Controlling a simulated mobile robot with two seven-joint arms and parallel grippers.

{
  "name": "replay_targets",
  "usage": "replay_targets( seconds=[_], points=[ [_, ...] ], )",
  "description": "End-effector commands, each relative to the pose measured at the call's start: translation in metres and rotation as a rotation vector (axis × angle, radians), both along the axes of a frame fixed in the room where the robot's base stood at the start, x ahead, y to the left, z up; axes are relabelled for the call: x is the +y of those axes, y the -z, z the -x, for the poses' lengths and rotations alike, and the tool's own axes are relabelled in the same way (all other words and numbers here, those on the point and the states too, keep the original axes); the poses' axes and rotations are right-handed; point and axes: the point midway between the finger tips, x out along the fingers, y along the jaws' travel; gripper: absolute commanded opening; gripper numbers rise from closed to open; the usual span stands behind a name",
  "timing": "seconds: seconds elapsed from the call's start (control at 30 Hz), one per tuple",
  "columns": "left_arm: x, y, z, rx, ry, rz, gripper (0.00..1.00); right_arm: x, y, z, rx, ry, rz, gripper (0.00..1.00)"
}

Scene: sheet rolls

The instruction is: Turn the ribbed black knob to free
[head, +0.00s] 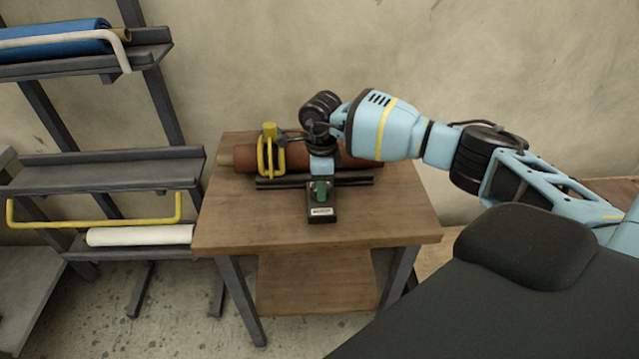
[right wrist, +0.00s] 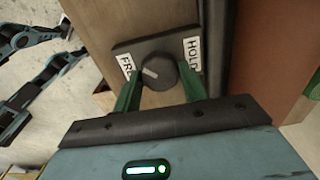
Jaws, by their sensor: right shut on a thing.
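The black knob (right wrist: 160,70) sits on a dark plate (right wrist: 139,47), which also shows on the table in the head view (head: 314,216). A FREE label (right wrist: 126,66) is on the plate's left and a HOLD label (right wrist: 193,53) on its right in the right wrist view. The knob's pale pointer mark lies on its left part, toward FREE. My right gripper (right wrist: 160,92) points down at the plate, its green fingers shut on the knob from both sides. In the head view the right gripper (head: 320,190) hides the knob. My left gripper is not in view.
The plate is on a wooden table (head: 380,225). A brown roll (head: 300,158) with a yellow clamp (head: 268,155) lies behind it, near a dark bar (head: 350,180). A rack (head: 100,170) with a blue roll (head: 55,35) and a white roll (head: 140,235) stands left. The table's front is clear.

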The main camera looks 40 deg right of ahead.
Motion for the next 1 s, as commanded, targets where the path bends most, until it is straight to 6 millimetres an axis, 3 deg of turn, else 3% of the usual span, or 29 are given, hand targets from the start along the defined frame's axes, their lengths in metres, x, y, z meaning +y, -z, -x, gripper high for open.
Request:
replay_targets(
  seconds=[0.6, 1.0],
  points=[
    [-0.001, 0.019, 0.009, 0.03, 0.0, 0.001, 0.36, -0.001, 0.001, 0.0, 0.0, -0.56, 0.0, 0.19],
    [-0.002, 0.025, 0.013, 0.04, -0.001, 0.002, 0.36, 0.0, 0.0, 0.0, -0.002, -0.77, 0.0, 0.19]
  ],
)
